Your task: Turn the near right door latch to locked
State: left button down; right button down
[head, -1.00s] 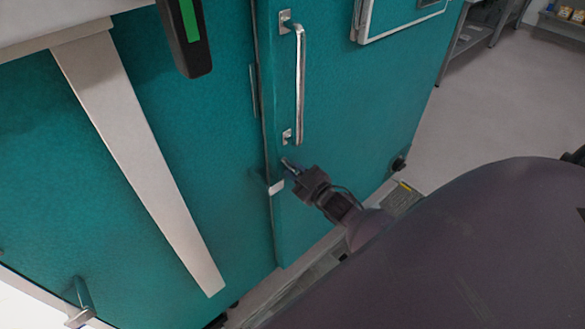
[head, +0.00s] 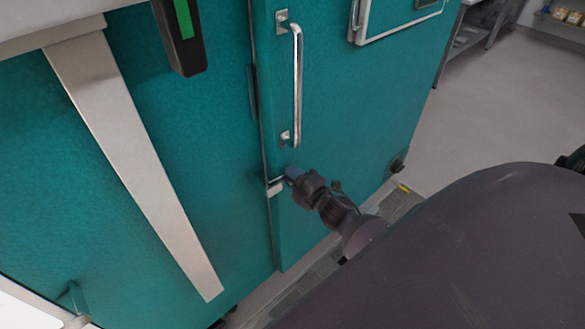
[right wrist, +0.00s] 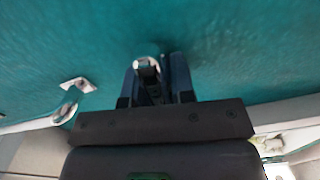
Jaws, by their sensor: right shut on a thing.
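The near right door latch (head: 277,180) is a small metal lever low on the teal door, below the long silver handle. A thin bar of it shows nearly level, reaching left to the door edge just above a pale keeper (head: 275,189). My right gripper (head: 291,174) is shut on the latch and hides most of it. In the right wrist view, the latch's pale rounded end (right wrist: 147,62) shows between the blue fingers of my right gripper (right wrist: 158,82). I cannot tell whether the bar sits fully in the keeper. My left gripper is not in view.
The silver door handle (head: 297,85) stands out above the latch. A dark device with a green strip (head: 184,22) hangs at the upper left. A pale metal strip (head: 130,150) crosses the left panel. Open floor (head: 480,110) lies at the right.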

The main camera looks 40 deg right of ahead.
jog(key=shift+f+n, duration=0.1)
jog(key=shift+n, duration=1)
jog(key=shift+b, duration=0.3)
jog(key=c, duration=1.1)
grip_release()
jog(key=shift+s, duration=0.1)
jog(key=s, duration=1)
jog(key=shift+s+d, duration=0.3)
jog(key=shift+d, duration=0.1)
